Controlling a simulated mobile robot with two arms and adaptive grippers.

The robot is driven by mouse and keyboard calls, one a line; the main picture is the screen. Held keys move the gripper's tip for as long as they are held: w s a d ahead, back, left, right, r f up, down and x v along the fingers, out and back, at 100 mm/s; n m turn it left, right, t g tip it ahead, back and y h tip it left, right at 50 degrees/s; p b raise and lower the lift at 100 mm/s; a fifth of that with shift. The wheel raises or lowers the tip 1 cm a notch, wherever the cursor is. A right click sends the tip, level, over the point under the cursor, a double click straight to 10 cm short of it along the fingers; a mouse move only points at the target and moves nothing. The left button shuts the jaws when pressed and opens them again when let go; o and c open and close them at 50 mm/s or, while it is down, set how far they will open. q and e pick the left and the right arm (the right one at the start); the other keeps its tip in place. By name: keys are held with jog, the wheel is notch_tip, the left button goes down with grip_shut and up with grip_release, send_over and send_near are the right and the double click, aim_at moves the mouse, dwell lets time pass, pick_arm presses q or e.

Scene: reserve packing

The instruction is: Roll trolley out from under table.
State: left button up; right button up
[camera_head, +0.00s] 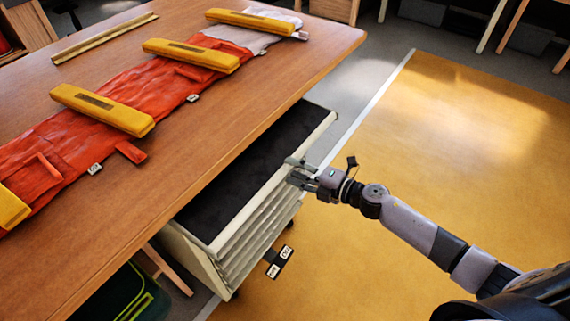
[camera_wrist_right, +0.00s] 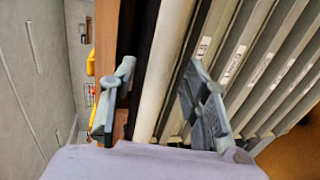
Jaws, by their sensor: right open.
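The trolley (camera_head: 248,211) is a cream drawer unit with a dark top mat, partly under the wooden table (camera_head: 215,135). Its near long side, with several drawer fronts, sticks out past the table edge, and its far side is hidden under the tabletop. My right gripper (camera_head: 291,172) is open at the trolley's top front rim, towards its far end. In the right wrist view, the open fingers (camera_wrist_right: 160,78) stand on either side of the cream rim, with labelled drawer fronts to the right. I cannot tell whether a finger touches it. My left gripper is not in view.
On the table lie a red fabric roll (camera_head: 130,100) and several yellow bars (camera_head: 100,108). A black tag with white labels (camera_head: 279,262) shows low beside the trolley. A dark green bin (camera_head: 125,298) stands under the table. The yellow floor area (camera_head: 450,150) to the right is clear.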

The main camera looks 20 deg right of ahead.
aim_at(285, 168)
jog(key=shift+x, duration=1.9)
jog(key=shift+c, duration=0.4)
jog(key=shift+s+f, duration=0.1)
jog(key=shift+f, duration=0.05)
grip_shut()
jog(key=shift+f, duration=0.1)
